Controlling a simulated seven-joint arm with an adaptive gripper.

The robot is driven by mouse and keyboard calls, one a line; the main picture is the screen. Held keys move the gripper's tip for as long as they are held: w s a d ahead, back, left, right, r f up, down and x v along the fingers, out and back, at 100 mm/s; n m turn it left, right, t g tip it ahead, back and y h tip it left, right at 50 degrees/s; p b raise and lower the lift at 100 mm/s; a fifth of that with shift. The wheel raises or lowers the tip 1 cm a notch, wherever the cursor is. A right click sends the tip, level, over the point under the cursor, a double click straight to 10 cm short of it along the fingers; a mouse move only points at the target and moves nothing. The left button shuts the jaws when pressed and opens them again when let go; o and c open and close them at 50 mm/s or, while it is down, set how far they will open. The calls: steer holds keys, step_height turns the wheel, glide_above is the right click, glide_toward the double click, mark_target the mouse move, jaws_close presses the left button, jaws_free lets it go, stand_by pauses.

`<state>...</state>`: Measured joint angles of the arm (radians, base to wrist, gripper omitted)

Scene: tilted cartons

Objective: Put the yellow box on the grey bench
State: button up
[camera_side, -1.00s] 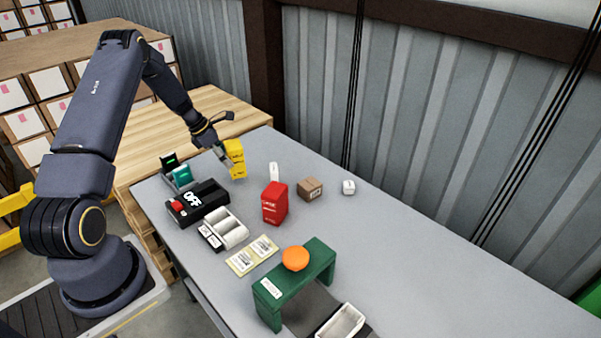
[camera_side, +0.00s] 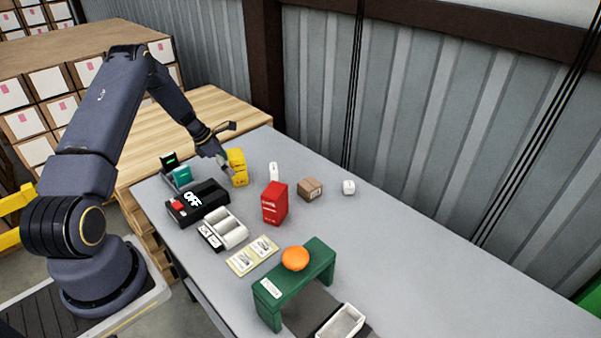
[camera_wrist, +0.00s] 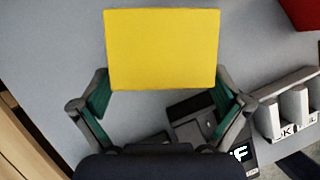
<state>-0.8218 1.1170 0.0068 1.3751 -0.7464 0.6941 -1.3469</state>
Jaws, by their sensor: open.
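The yellow box (camera_side: 238,168) stands near the far left end of the grey bench (camera_side: 420,265). It looks upright, with its base at the bench top. My gripper (camera_side: 226,165) is beside it on the left in the side view. In the wrist view the flat yellow face of the box (camera_wrist: 161,48) fills the upper middle. The green-padded fingers of my gripper (camera_wrist: 162,92) are open on either side of its lower edge, close to its sides. The underside of the box is hidden in the wrist view.
A black case with a red button (camera_side: 198,201) and a teal item (camera_side: 182,175) lie close by. A red box (camera_side: 275,203), a white bottle (camera_side: 273,172) and a brown carton (camera_side: 310,188) stand to the right. A green stand (camera_side: 295,285) carries an orange disc (camera_side: 295,258).

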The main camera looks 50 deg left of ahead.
steer(key=v, duration=1.2)
steer(key=w+d+r+m, duration=0.2)
steer(key=d+r+m, duration=0.6)
steer(key=d+r, duration=0.45)
steer(key=s+d+r+m+y, duration=0.1)
steer(key=s+d+r+m, duration=0.4)
steer(key=d+m, duration=0.3)
steer(key=s+d+r+m+y, duration=0.1)
steer(key=s+d+r+m, duration=0.45)
steer(key=d, duration=0.35)
steer(key=s+d+m+t, duration=0.1)
steer(key=s+d+m, duration=0.4)
steer(key=s+m, duration=0.4)
steer(key=shift+s+d+m+y, duration=0.15)
steer(key=shift+m+y, duration=0.15)
steer(key=shift+m, duration=0.25)
